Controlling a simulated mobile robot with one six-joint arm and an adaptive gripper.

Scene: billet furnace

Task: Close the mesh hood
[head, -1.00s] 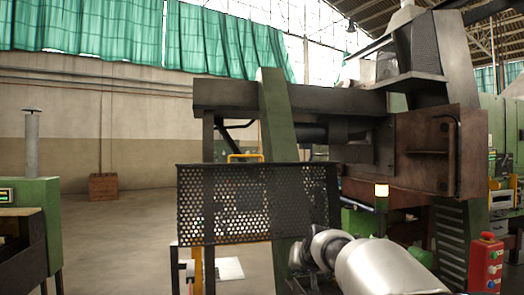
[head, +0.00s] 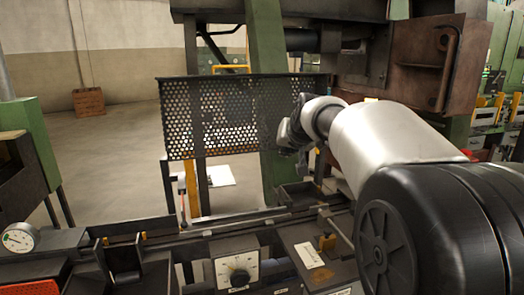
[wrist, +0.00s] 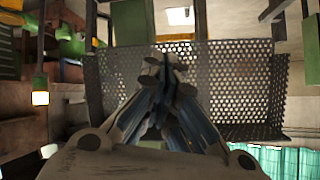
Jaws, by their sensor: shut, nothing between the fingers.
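The mesh hood (head: 235,115) is a dark perforated panel standing upright behind the machine deck in the head view, with a solid top edge. In the wrist view its mesh (wrist: 240,85) spreads wide behind my fingers, with a side panel turned at an angle. My gripper (head: 294,138) is in front of the hood's right part in the head view. It also shows in the wrist view (wrist: 165,72), shut and empty, pointing toward the mesh. Whether the fingertips touch the mesh cannot be told. The hood's lower right part is hidden behind my arm.
A green post (head: 266,60) rises behind the hood. A rusty metal box (head: 433,65) juts out at upper right. The deck in front carries a square dial (head: 237,268) and a lever (head: 338,232). Open floor (head: 105,150) lies at left.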

